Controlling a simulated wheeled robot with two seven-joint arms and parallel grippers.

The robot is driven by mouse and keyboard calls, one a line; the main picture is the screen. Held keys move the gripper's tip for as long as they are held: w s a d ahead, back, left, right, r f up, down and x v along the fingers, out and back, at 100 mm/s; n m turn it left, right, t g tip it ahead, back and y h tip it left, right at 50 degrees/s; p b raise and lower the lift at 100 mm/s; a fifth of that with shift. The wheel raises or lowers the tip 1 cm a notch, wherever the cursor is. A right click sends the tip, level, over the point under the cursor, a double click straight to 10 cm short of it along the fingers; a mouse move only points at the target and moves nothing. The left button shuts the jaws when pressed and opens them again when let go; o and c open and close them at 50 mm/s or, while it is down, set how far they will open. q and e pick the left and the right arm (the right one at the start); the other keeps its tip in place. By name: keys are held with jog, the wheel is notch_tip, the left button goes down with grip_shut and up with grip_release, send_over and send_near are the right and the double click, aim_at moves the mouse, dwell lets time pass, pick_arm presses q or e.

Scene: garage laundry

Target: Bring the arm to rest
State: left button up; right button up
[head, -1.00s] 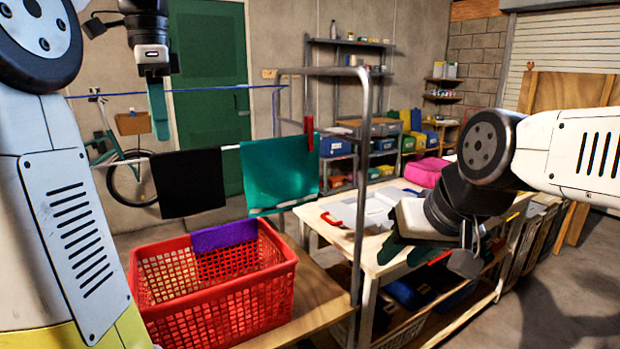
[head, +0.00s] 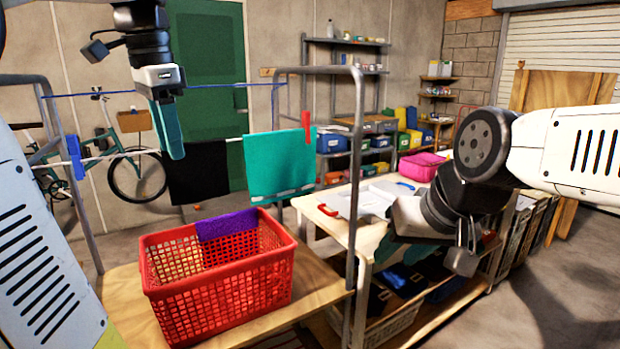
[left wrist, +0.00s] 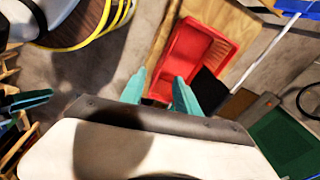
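My left gripper (head: 168,125) hangs with its teal fingers pointing down, in front of the black cloth and the line. In the left wrist view its two fingers (left wrist: 158,92) stand apart with nothing between them. My right gripper (head: 403,252) is low beside the white-topped table, its green fingers apart and apparently empty; part of it is hidden by its own wrist.
A red basket (head: 220,307) with a purple cloth (head: 226,225) over its rim stands on a wooden bench (head: 322,285). A black cloth (head: 204,178) and a teal cloth (head: 279,168) hang on a metal rack (head: 357,180). A white-topped table (head: 340,232) stands right of it.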

pick_arm(q)
jog(key=s+d+f+n+t+h, duration=0.1)
jog(key=s+d+f+n, duration=0.3)
jog(key=f, duration=0.4)
jog(key=s+d+f+n+t+h, duration=0.1)
jog(key=s+d+f+n+t, duration=0.2)
jog(key=s+d+f+n, duration=0.2)
notch_tip(320, 180, down, 3)
jog(key=shift+s+d+f+t, duration=0.1)
jog(key=shift+s+d+t, duration=0.3)
jog(key=shift+s+d, duration=0.25)
